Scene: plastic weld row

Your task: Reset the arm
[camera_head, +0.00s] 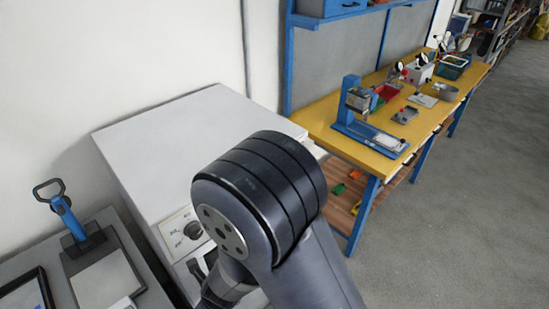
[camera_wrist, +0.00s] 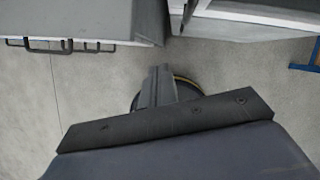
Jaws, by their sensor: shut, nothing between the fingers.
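My gripper (camera_wrist: 159,72) shows in the wrist view, with its grey fingers together and nothing between them. It points over bare grey floor, apart from the furniture around it. In the head view my dark grey arm fills the lower middle and stands in front of the white cabinet. The gripper itself cannot be made out there.
A white cabinet (camera_head: 180,125) with a dial stands behind my arm. Left is a grey bench (camera_head: 95,222) with a blue-handled tool (camera_head: 68,216). A yellow workbench (camera_head: 325,115) holds a blue press (camera_head: 352,100). Open floor (camera_head: 450,220) lies right.

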